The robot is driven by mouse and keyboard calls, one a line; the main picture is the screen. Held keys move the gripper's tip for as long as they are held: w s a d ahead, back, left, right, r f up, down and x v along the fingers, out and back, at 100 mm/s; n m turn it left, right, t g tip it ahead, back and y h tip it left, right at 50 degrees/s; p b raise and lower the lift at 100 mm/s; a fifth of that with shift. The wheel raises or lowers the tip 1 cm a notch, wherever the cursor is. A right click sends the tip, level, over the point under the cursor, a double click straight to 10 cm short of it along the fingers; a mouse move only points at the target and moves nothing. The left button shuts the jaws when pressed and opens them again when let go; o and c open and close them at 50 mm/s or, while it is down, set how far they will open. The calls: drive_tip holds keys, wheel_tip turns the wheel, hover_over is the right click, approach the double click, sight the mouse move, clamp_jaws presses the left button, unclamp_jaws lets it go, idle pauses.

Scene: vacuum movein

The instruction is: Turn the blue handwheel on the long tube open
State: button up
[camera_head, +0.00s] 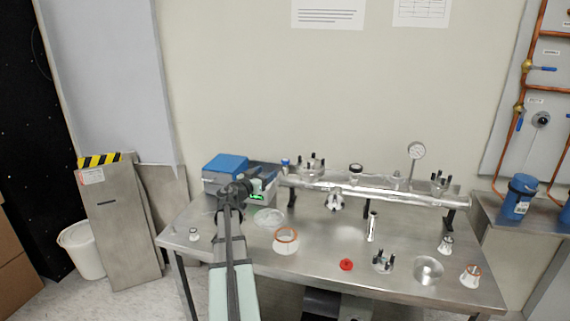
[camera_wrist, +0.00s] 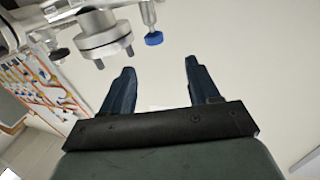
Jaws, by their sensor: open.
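The long silver tube (camera_head: 375,192) lies across the back of the metal table. The small blue handwheel (camera_head: 285,162) stands at the tube's left end in the head view. In the wrist view the blue handwheel (camera_wrist: 154,39) sits on a short metal stem, beyond the gap between my fingers. My gripper (camera_wrist: 160,78) is open, with nothing between its two dark fingers. In the head view my arm reaches to the left end of the tube, beside the handwheel. The fingers are apart from the handwheel in the wrist view.
A flange with bolts (camera_wrist: 100,35) is close to the left finger. A grey box with a blue lid (camera_head: 226,163) stands left of the tube. A red-rimmed white part (camera_head: 286,240), a red knob (camera_head: 346,265) and several fittings lie on the table (camera_head: 310,270). A gauge (camera_head: 416,150) rises behind.

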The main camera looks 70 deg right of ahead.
sight(283, 163)
drive_tip(key=shift+g, duration=0.4)
drive_tip(key=x, duration=1.3)
drive_tip(key=shift+s+f, duration=0.15)
drive_tip(key=shift+f, duration=0.2)
drive_tip(key=c, duration=0.9)
drive_tip(key=shift+c, duration=0.2)
